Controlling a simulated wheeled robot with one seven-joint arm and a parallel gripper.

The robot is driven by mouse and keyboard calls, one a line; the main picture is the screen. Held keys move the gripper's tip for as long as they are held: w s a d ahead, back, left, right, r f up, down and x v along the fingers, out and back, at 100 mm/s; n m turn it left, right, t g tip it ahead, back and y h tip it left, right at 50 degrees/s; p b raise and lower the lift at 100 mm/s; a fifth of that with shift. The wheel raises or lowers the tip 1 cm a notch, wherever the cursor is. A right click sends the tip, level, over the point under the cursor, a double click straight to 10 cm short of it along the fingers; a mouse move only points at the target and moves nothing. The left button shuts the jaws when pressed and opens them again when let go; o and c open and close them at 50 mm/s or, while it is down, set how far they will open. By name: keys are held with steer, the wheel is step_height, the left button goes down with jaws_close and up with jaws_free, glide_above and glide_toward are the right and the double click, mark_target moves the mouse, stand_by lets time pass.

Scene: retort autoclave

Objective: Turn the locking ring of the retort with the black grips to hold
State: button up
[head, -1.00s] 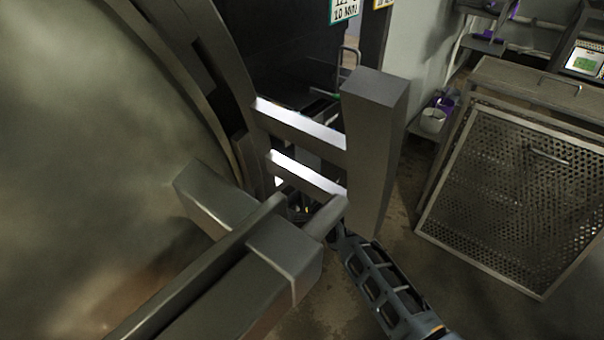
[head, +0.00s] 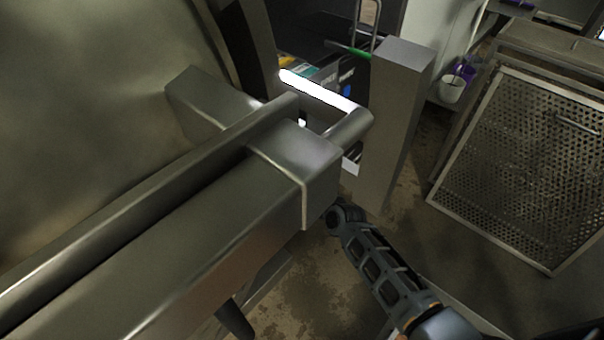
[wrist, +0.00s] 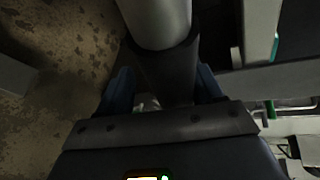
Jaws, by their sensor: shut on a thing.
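The retort's large metal door (head: 90,90) fills the left of the head view. The locking ring (head: 252,45) shows as a curved edge beside it, partly cut off. In the wrist view, a black grip (wrist: 167,72) on the end of a metal bar (wrist: 157,22) lies between the blue fingers of my gripper (wrist: 163,84). The fingers are shut on the grip, one on each side. In the head view my gripper and this grip are hidden behind the metal beam. A dark rod end (head: 235,320), possibly another black grip, shows below the beam.
A thick metal beam with a bar (head: 160,230) crosses the front of the door. A metal post (head: 395,125) stands just right of the ring. A perforated panel (head: 520,165) is at the right, with bare floor (head: 440,150) between.

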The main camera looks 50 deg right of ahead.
steer(key=shift+o, duration=0.4)
steer(key=shift+a+f, duration=0.15)
steer(key=shift+a, duration=0.05)
steer(key=p+v, duration=0.1)
steer(key=v, duration=0.6)
steer(key=shift+s+r+p, duration=0.25)
steer(key=shift+s+p, duration=0.05)
steer(key=shift+s, duration=0.05)
